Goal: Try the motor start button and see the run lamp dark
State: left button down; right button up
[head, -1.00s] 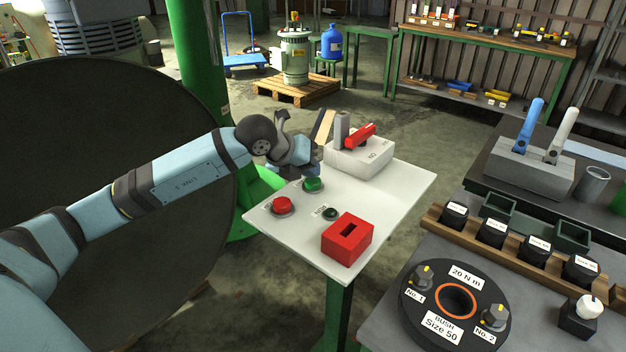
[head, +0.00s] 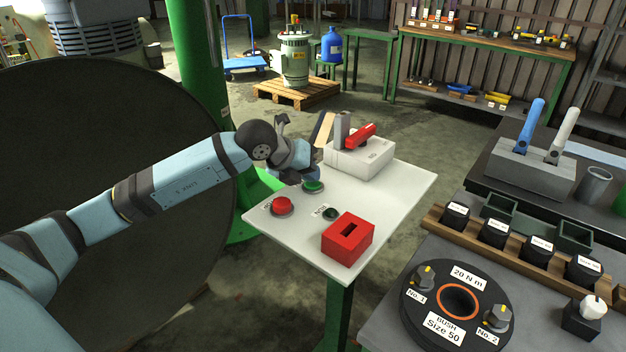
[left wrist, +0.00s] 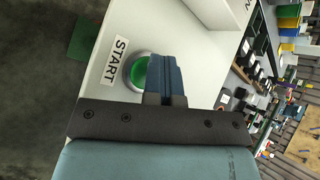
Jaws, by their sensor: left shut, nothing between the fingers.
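The green start button (head: 314,188) sits on the white panel top (head: 385,213). In the left wrist view the button (left wrist: 137,73) shows beside its START label (left wrist: 115,60). My left gripper (left wrist: 164,74) is shut and empty, its fingertips overlapping the button's right edge in that view. In the head view my left gripper (head: 309,178) is right at the button; I cannot tell whether it touches. A small dark green lamp (head: 330,213) nearer the front looks unlit; its label is too small to read. My right gripper is not in view.
A red button (head: 282,205) and a red slotted block (head: 347,239) stand on the same panel. A white box with a red handle (head: 360,158) stands at its back, close to my gripper. A workbench with a bush fixture (head: 455,305) is at right.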

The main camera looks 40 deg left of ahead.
pick_arm(q)
jog(key=shift+r+p, duration=0.7)
jog(key=shift+r, duration=0.55)
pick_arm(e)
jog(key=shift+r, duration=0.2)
pick_arm(q)
notch_tip(320, 180, up, 5)
jog(key=p, duration=0.2)
jog(key=shift+p, duration=0.3)
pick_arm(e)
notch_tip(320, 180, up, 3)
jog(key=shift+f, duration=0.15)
